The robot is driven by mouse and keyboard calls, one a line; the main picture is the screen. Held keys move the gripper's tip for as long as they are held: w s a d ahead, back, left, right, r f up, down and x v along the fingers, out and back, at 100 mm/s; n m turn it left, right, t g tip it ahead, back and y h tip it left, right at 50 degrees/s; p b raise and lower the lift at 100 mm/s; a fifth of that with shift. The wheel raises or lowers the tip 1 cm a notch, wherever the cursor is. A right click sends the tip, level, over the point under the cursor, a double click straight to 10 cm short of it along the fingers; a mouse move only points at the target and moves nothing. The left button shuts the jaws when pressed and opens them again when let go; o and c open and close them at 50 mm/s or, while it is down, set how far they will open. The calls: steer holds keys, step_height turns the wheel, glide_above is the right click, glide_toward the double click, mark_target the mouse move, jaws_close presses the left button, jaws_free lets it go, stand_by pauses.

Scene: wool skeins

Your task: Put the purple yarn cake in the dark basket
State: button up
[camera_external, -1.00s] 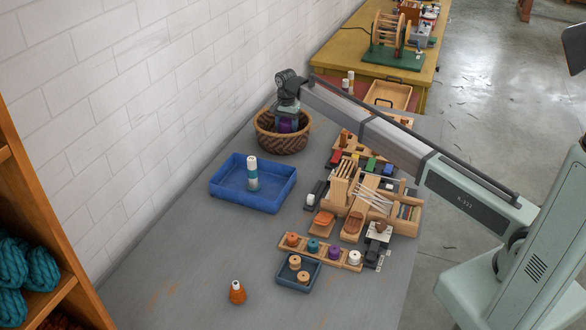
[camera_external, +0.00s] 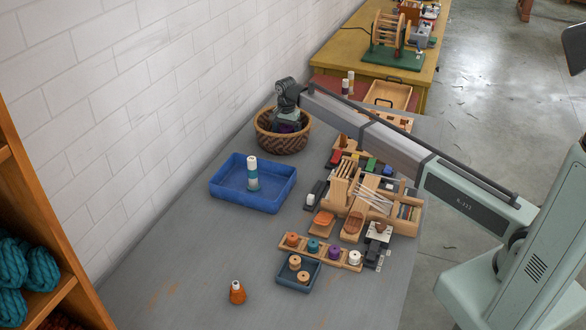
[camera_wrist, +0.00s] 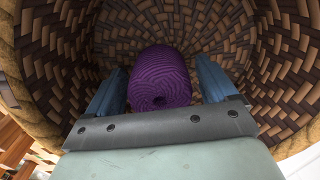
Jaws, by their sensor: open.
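The purple yarn cake (camera_wrist: 160,77) is inside the dark woven basket (camera_wrist: 265,50) in the wrist view, lying between the two blue fingers of my gripper (camera_wrist: 160,88). The fingers are open, with a visible gap on the right side of the yarn; contact on the left is hard to tell. In the external view the basket (camera_external: 283,143) stands at the far end of the grey table against the wall. My gripper (camera_external: 288,120) reaches down into it, and only a little purple shows there. The fingertips are hidden by the basket rim.
A blue tray (camera_external: 228,202) with a white-and-teal cone (camera_external: 252,172) stands in front of the basket. Wooden racks and small tools (camera_external: 360,195) crowd the right side.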

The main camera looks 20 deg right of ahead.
mark_target(287, 127)
step_height(287, 127, up, 12)
steer(key=shift+r, duration=0.15)
stand_by(0.6)
